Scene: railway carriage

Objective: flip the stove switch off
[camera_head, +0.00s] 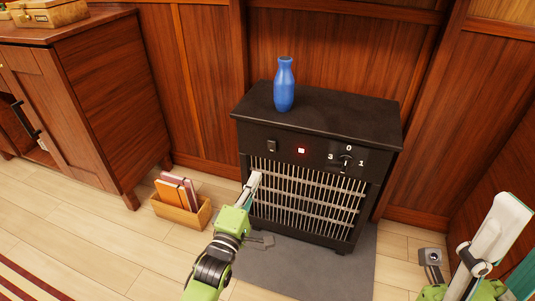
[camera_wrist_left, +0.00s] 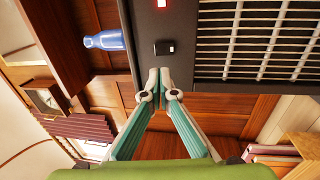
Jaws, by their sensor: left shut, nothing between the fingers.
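The black stove (camera_head: 255,120) stands against the wood wall. Its small black switch (camera_head: 272,146) is on the front panel, left of a lit red lamp (camera_head: 301,150). My left gripper (camera_head: 254,180) is shut and empty, in front of the stove and below the switch. In the left wrist view, the switch (camera_wrist_left: 164,47), with a white mark, lies just beyond the closed fingertips (camera_wrist_left: 159,82). A small gap seems to lie between them; contact cannot be told. My right gripper (camera_head: 505,240) is partly cut off at the lower right, away from the stove.
A blue vase (camera_head: 284,85) stands on the stove top. A dial (camera_head: 346,160) with numbers is right of the lamp, above the grille (camera_head: 305,192). A box of books (camera_head: 182,213) stands on the floor left of the stove. A wooden cabinet (camera_head: 105,90) is further left.

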